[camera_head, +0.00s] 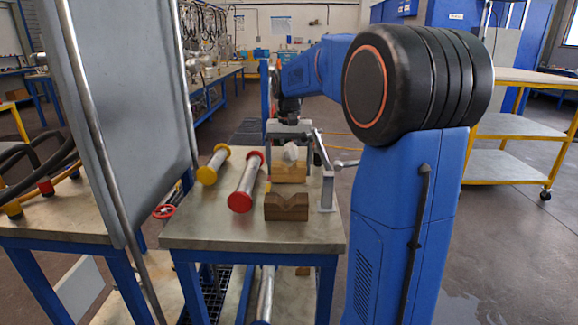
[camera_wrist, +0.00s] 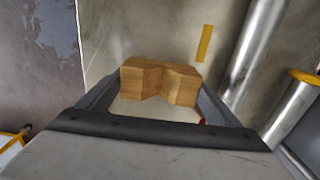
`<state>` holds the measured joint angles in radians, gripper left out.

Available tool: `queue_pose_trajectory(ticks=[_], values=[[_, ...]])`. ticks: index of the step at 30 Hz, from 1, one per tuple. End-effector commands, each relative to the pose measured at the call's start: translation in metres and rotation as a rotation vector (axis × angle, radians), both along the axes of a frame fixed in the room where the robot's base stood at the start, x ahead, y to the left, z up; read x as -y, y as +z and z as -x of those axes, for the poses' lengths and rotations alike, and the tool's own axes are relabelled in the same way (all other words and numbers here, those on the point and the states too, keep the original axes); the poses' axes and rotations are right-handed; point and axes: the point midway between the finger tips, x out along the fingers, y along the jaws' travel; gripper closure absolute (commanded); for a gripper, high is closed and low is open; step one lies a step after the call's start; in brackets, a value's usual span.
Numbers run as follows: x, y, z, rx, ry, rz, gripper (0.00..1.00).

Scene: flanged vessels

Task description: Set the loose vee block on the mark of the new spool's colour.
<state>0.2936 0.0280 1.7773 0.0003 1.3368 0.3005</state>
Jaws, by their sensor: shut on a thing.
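My gripper (camera_head: 291,160) points down over the bench, with its jaws shut on a wooden vee block (camera_head: 290,173). The held block also shows between the fingers in the wrist view (camera_wrist: 160,80). I cannot tell whether it touches the bench top. A second, darker vee block (camera_head: 287,207) stands nearer the front edge, notch up. A yellow mark (camera_wrist: 204,43) lies on the bench beside the held block. A spool with red flanges (camera_head: 246,183) and a shorter one with yellow flanges (camera_head: 214,164) lie to the left.
The bench top (camera_head: 215,228) is bare at its front left. A grey upright post (camera_head: 327,188) stands at its right edge, close to my gripper. A large grey panel (camera_head: 125,110) rises at the left. A yellow-framed cart (camera_head: 510,130) stands at the right.

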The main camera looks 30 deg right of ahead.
Motion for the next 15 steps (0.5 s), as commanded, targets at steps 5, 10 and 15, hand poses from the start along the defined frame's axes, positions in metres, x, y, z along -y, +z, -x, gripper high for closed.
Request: queue_pose_trajectory(ticks=[5, 10, 15], values=[[0.0, -0.0021, 0.0, 0.0, 0.0, 0.0, 0.4], [0.0001, -0.0018, -0.0001, 0.0, 0.0, 0.0, 0.0], [0.0, -0.0005, -0.0002, 0.001, 0.0, 0.001, 0.0]])
